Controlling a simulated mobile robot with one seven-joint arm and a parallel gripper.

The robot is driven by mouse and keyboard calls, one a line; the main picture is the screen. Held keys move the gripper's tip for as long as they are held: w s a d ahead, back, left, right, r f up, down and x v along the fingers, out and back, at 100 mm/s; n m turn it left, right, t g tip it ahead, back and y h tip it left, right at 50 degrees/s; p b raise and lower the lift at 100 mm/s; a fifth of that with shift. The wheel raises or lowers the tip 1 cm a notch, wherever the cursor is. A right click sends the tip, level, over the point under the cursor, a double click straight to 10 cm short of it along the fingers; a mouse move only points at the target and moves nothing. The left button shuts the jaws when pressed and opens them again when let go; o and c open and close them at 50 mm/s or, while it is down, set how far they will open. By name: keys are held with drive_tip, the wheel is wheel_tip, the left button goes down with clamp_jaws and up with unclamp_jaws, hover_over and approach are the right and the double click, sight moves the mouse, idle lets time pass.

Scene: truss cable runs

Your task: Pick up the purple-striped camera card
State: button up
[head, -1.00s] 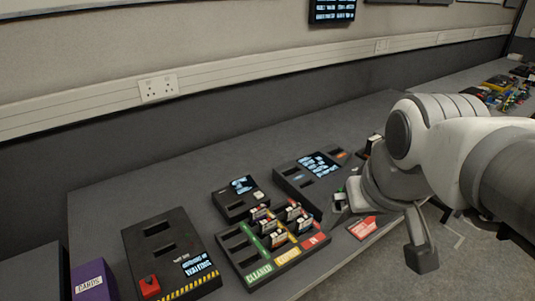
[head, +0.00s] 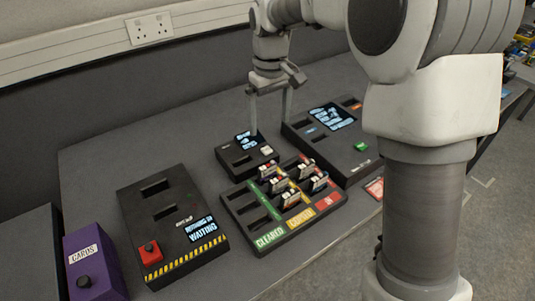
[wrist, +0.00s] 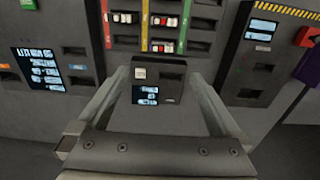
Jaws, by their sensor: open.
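Several small camera cards (head: 294,184) stand upright in the slots of a black sorting tray (head: 262,241) with green, yellow and red strips. Their tops also show at the upper edge of the wrist view (wrist: 166,21). The cards are too small for me to tell which one has purple stripes. My gripper (head: 270,121) is open and empty. It points down above the small black reader (head: 231,157), behind the tray. In the wrist view the reader (wrist: 172,76) lies between my fingers, with the tray beyond it.
A larger black console (head: 343,150) with a screen is right of the tray. A black box with a red button (head: 150,251) and a purple cards box (head: 97,266) stand to the left. The table behind the left box is clear.

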sight(267, 166)
wheel_tip(267, 166, down, 12)
drive_tip(key=shift+w+a+f+b, duration=0.15)
drive_tip(key=shift+f+b, duration=0.1)
drive_tip(key=shift+b, duration=0.8)
drive_tip(key=shift+a+f+b, duration=0.1)
drive_tip(key=shift+f+b, duration=0.4)
drive_tip(key=shift+f, duration=2.2)
drive_tip(key=shift+c, duration=0.2)
drive_tip(key=c, duration=1.4)
